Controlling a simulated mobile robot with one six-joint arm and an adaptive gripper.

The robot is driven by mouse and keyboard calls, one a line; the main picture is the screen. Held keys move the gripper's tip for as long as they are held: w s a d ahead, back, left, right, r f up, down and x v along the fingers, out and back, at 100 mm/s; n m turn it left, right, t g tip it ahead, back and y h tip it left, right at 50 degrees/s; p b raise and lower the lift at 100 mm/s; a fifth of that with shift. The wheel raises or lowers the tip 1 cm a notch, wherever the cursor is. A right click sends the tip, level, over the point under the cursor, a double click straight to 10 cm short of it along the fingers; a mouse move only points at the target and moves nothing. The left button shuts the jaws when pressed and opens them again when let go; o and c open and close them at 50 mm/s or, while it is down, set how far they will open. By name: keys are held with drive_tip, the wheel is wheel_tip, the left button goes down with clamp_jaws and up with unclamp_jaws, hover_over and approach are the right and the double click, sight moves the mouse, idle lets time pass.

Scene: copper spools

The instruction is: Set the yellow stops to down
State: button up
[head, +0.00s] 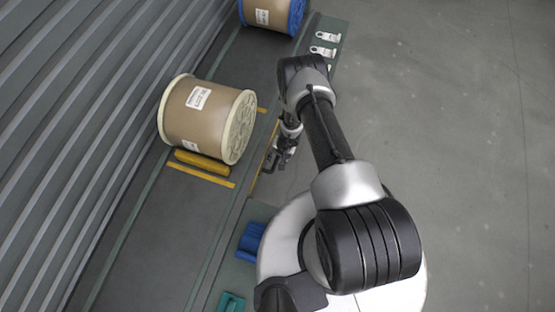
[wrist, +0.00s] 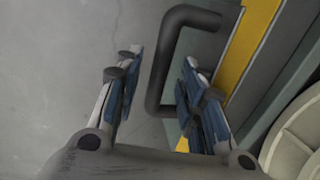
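A yellow stop (head: 202,162) lies as a thick bar on the floor strip against the near side of a tan copper spool (head: 205,115). A smaller yellow piece (head: 262,110) shows at the spool's far right side. My gripper (head: 275,160) is low beside the strip's right edge. In the wrist view its blue-padded fingers are open, one on each side of a dark U-shaped handle (wrist: 158,70). No contact between pads and handle is clear. The handle is beside a yellow strip (wrist: 246,45). Its lower end is partly hidden by the right finger.
A second spool (head: 272,14) with blue flanges stands farther back. Metal brackets (head: 325,42) lie on a green panel beyond my arm. Blue (head: 251,240) and teal (head: 231,302) blocks lie near my base. A corrugated wall (head: 80,110) bounds the left; the right floor is clear.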

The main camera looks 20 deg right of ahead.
drive_tip(key=shift+c, duration=0.2)
clamp_jaws()
idle(0.4)
drive_tip(key=shift+a+f, duration=0.1)
drive_tip(key=shift+f, duration=0.05)
